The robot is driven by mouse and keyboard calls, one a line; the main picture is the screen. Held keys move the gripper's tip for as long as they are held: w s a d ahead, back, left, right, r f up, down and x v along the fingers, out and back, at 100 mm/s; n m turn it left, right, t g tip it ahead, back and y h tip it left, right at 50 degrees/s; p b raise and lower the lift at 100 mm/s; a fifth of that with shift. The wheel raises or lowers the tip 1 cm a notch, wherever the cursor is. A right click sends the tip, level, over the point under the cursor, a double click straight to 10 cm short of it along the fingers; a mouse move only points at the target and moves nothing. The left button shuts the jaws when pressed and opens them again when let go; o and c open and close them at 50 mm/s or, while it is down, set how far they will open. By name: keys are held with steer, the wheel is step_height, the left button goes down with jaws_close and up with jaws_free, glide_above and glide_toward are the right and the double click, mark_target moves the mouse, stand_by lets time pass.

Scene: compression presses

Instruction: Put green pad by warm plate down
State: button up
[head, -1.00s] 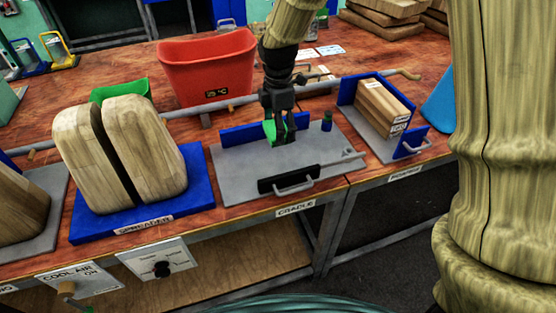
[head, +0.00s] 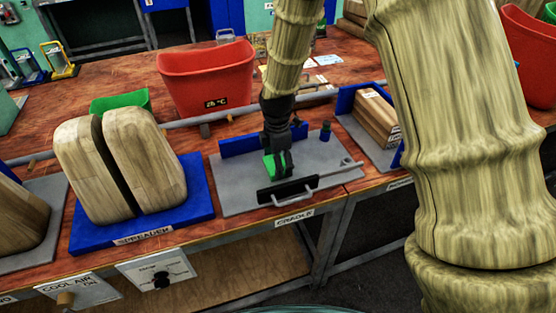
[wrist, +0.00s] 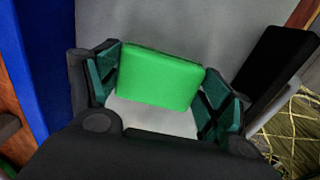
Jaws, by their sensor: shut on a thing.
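My gripper (head: 280,168) is shut on a bright green pad (head: 269,167), low over the grey cradle plate (head: 235,195). In the wrist view the green pad (wrist: 158,78) sits between the two dark green finger faces (wrist: 165,90), with grey plate surface beyond it. The fingers hide part of the pad in the head view. I cannot tell whether the pad touches the plate. No plate in view is labelled warm; a red bin (head: 206,82) behind the cradle carries a temperature display reading about 26 °C.
The cradle has a blue back wall (head: 238,143) and a black front bar with a handle (head: 290,190). A spreader with two wooden blocks (head: 140,160) stands left. Wooden boards (head: 377,118) stand right.

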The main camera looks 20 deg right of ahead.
steer(key=shift+f, duration=0.1)
steer(key=o, duration=1.3)
step_height(320, 180, up, 12)
steer(key=shift+s+a+r+b, duration=0.1)
steer(key=shift+r+b, duration=0.05)
steer(key=shift+b, duration=0.5)
